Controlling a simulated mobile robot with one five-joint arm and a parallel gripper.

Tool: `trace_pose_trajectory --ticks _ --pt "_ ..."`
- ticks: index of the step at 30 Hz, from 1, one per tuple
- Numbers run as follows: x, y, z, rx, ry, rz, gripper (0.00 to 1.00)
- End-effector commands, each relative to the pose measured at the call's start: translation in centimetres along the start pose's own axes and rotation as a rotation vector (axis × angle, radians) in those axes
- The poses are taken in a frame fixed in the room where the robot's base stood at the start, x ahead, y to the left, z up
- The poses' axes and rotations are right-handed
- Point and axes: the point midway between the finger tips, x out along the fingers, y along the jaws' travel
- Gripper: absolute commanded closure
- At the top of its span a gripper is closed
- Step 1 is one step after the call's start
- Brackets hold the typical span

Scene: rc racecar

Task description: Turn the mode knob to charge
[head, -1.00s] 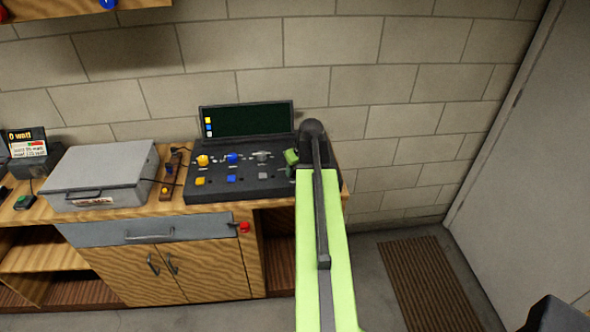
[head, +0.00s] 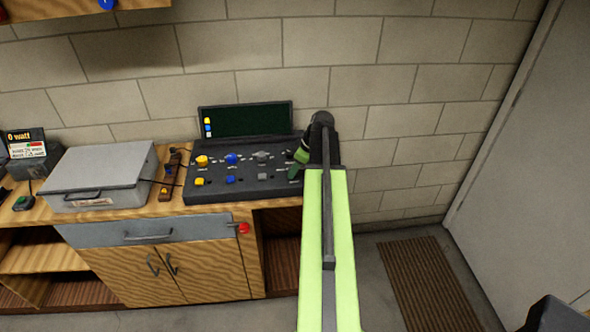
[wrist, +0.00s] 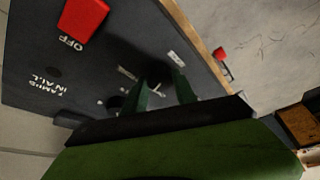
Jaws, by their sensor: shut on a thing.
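The dark control console (head: 240,188) lies on the wooden bench, with yellow, blue and grey knobs on its sloped face. My gripper (head: 296,168) is at the console's right end, low against its face. In the wrist view my gripper's two green fingers (wrist: 158,84) reach down to the console (wrist: 90,65) and are shut on a small dark knob (wrist: 157,74), apparently the mode knob. The fingers and shadow hide much of it, so its pointer and setting cannot be read. Small white labels stand beside it.
A red switch (wrist: 83,18) marked OFF stands on the console. A grey metal case (head: 98,175) sits to the left on the bench. A red knob (head: 243,228) sticks out at the bench front. The wall rises close behind; open floor lies right.

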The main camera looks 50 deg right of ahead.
Motion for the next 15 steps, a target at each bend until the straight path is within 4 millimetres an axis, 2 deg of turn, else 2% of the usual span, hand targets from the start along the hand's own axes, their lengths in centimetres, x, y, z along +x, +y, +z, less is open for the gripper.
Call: trace_pose_trajectory --ticks 15 --pt "0.01 0.04 0.09 -0.086 -0.004 -0.035 1.00"
